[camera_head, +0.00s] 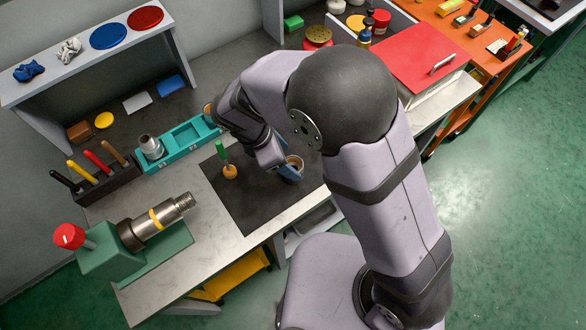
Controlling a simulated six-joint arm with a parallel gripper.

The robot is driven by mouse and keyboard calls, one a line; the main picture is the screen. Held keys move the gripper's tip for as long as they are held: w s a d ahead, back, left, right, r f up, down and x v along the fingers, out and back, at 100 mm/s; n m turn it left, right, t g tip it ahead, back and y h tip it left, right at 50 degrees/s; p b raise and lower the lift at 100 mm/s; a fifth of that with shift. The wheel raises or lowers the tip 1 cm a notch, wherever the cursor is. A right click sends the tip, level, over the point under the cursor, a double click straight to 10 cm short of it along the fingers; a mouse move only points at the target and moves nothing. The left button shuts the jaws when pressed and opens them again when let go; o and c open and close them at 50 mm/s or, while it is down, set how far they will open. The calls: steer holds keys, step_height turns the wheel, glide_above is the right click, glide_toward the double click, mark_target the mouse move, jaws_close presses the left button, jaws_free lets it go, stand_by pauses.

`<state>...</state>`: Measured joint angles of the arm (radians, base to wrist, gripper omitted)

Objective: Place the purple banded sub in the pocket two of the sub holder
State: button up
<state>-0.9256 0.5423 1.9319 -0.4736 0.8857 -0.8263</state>
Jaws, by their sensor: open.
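The sub holder (183,142) is a long teal tray with pockets on the bench. A grey metal sub (151,145) stands upright in its left-end pocket. The middle of the holder looks empty, and a copper-rimmed cylinder (208,110) shows at its right end, partly behind my arm. Another short cylinder with a copper-coloured rim (297,161) stands on the dark mat. My gripper (289,175), with blue fingers, is open and low at this cylinder; I cannot tell whether it touches it. No purple band can be made out; the cylinder's side is mostly hidden.
A rack of coloured handles (105,180) stands left of the holder. A red-topped box (415,50) is at right.

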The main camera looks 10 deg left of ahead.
mark_target(292, 165)
steer(key=shift+s+p+x, duration=0.1)
steer(key=shift+p+x, duration=0.35)
steer(key=shift+x, duration=0.75)
steer(key=shift+s+p+x, duration=0.15)
steer(key=shift+p+x, duration=0.25)
steer(key=shift+x, duration=0.8)
steer(key=shift+f, duration=0.1)
steer(key=shift+c, duration=0.6)
steer(key=c, duration=1.3)
steer(key=shift+c, duration=0.2)
step_height(292, 165, up, 10)
steer(key=b, duration=0.2)
